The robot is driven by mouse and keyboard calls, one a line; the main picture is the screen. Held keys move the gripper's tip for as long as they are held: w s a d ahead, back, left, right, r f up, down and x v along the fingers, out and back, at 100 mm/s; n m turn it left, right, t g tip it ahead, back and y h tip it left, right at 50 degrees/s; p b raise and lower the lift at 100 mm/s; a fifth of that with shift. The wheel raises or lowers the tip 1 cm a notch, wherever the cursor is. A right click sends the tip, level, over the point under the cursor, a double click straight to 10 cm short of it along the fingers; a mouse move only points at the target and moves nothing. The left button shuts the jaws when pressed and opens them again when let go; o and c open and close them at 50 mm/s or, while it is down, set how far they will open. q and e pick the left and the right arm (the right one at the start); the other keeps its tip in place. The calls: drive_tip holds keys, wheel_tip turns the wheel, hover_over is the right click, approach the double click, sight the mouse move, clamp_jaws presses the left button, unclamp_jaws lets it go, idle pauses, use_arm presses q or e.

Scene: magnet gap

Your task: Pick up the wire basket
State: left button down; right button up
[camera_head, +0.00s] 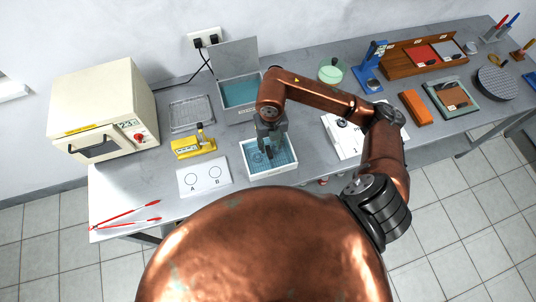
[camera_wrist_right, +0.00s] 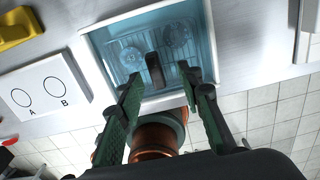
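The wire basket (camera_wrist_right: 126,54) sits in the blue liquid of a white tub (camera_head: 246,160), with round clear pieces in it. Its dark upright handle (camera_wrist_right: 154,66) rises near the middle of the tub. My right gripper (camera_head: 266,150) points down over the tub. In the right wrist view my right gripper (camera_wrist_right: 160,80) is open, with one green-padded finger on each side of the handle. I see no clear contact with the handle. In the head view the gripper hides much of the basket. My left gripper is not in view.
A grey open-lidded bath (camera_head: 239,92) stands behind the tub. A wire rack (camera_head: 191,113), a yellow device (camera_head: 194,147) and a white card marked A and B (camera_head: 204,176) lie to the left. A white board (camera_head: 343,138) is to the right.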

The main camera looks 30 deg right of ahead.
sight(269, 151)
drive_tip(key=shift+a+f, duration=0.1)
drive_tip(key=shift+f, duration=0.4)
drive_tip(key=f, duration=0.4)
drive_tip(key=shift+a+f+p, duration=0.2)
drive_tip(key=shift+p, duration=0.1)
drive_tip(key=shift+f, duration=0.45)
clamp_jaws()
